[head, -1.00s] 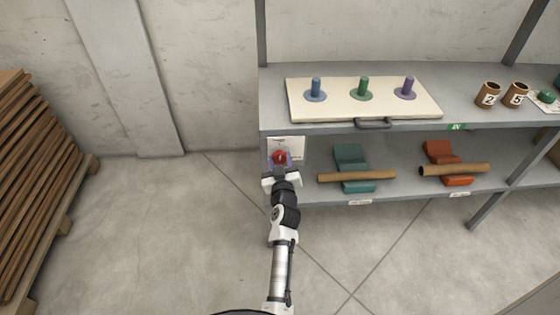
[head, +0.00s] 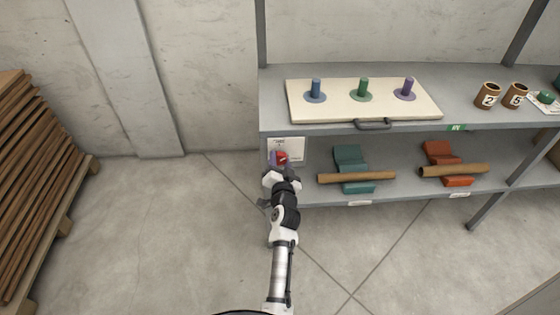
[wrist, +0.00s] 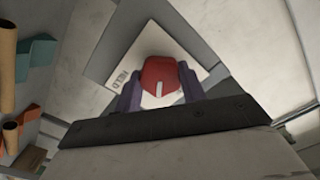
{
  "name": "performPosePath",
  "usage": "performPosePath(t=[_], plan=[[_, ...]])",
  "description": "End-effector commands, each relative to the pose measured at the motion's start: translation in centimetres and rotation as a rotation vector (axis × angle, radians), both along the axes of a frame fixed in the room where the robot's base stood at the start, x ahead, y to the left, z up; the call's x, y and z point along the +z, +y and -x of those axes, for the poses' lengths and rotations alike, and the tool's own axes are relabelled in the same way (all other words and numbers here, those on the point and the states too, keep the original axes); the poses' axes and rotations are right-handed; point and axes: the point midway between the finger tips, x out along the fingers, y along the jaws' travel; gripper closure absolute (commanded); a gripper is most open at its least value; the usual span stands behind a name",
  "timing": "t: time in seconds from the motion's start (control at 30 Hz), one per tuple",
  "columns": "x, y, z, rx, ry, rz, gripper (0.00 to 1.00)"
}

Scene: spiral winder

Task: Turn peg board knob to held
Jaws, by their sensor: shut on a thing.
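The red knob (head: 282,158) sits on a white label plate (head: 297,147) at the left front of the shelf unit, below the peg board (head: 385,107). In the wrist view the red knob (wrist: 160,77) has a white mark, which points toward the picture's bottom. Printed lettering, which looks like HELD, is on the plate (wrist: 143,51) left of the knob. My gripper (wrist: 160,90) has its purple fingers on both sides of the knob and is shut on it. The peg board carries blue, green and purple pegs.
The lower shelf holds teal (head: 349,156) and orange (head: 440,153) supports with brown tubes across them. Numbered brown cups (head: 487,95) stand on the upper shelf at right. A stack of brown boards (head: 30,160) is at far left. The floor between is clear.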

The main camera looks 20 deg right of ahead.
Motion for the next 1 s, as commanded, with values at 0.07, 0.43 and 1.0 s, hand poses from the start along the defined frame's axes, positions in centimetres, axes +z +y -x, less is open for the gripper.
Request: performPosePath(t=[0.07, 0.43, 1.0], plan=[[0.29, -0.02, -0.07, 0.0, -0.023, -0.069, 0.82], [0.35, -0.05, -0.07, 0.0, -0.121, -0.407, 0.82], [0.36, -0.07, -0.08, 0.0, -0.263, -0.898, 0.82]])
